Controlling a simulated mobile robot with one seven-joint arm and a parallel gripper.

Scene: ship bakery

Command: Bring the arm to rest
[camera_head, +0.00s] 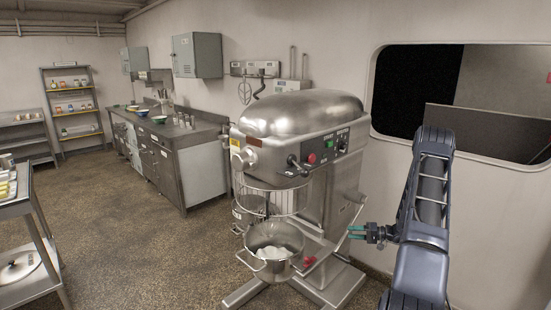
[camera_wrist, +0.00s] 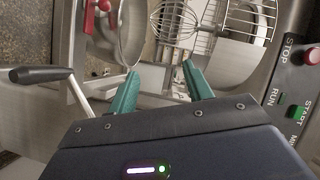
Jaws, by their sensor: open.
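My arm (camera_head: 425,215) is raised at the right of the head view, bent, with its forearm pointing left. My gripper (camera_head: 358,232) is at the right side of a large steel mixer (camera_head: 305,112). In the wrist view its two green fingers (camera_wrist: 160,85) stand apart with nothing between them. They point toward the mixer's bowl (camera_wrist: 128,30) and wire whisk (camera_wrist: 200,18). I cannot tell whether the fingers touch the mixer.
The mixer's bowl (camera_head: 274,240) holds something white. A black-knobbed lever (camera_wrist: 40,74) and red stop button (camera_wrist: 312,56) are close to my gripper. A counter (camera_head: 196,150) and a shelf rack (camera_head: 75,105) stand behind. A cart (camera_head: 38,240) is at left. Open floor (camera_head: 140,245) lies between.

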